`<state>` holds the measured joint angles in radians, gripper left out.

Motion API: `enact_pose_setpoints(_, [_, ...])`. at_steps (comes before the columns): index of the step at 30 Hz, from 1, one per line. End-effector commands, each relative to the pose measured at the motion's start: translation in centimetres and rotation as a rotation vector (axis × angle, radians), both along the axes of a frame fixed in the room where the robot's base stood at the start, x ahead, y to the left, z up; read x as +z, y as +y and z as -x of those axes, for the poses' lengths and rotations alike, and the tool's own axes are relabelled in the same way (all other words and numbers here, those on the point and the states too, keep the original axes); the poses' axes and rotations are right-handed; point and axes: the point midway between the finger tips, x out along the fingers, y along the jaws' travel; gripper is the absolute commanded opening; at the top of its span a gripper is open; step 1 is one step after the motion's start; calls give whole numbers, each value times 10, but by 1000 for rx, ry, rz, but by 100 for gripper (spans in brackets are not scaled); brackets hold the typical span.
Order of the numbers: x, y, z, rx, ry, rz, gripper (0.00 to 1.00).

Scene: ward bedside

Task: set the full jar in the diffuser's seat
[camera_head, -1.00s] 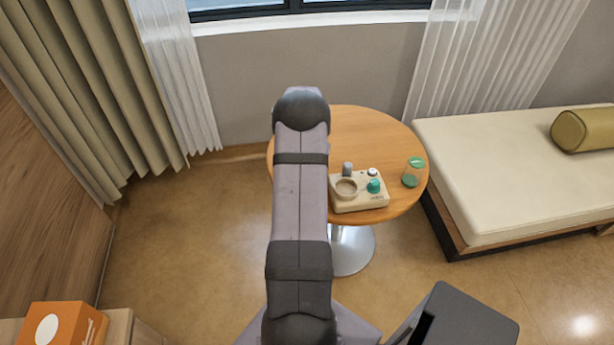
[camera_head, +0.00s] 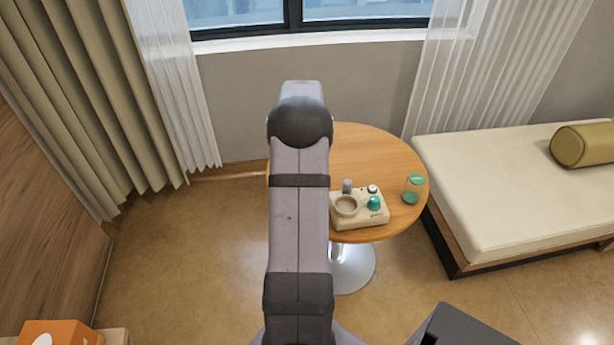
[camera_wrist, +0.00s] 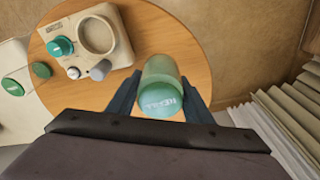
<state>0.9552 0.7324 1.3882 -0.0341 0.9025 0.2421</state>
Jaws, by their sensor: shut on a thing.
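A green jar (camera_wrist: 162,72) with a teal lid and white lettering is held between the two fingers of my gripper (camera_wrist: 161,80) in the wrist view. The fingers are shut on its sides, and it appears above the table. The cream diffuser (camera_wrist: 72,32) sits on the table, up and left of the held jar. Its round seat (camera_wrist: 97,35) is empty. In the head view the diffuser (camera_head: 362,216) and seat (camera_head: 346,205) show right of my arm. My arm hides the gripper and held jar there.
A round wooden table (camera_head: 385,152) bears the diffuser. Another jar (camera_head: 410,198), with a green lid and green only low inside, stands right of the diffuser. The diffuser has a teal knob (camera_wrist: 60,46), white button (camera_wrist: 73,73) and grey post (camera_wrist: 100,70). A daybed (camera_head: 510,195) stands right.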

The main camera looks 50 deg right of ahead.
Motion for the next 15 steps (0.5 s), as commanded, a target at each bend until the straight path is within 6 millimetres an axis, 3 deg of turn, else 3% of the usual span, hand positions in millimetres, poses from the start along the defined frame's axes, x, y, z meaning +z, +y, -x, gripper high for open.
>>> enact_pose_setpoints(8, [15,-5,7,-17,0,1,16])
enact_pose_setpoints(15, [51,-22,41,-88,1,-1,16])
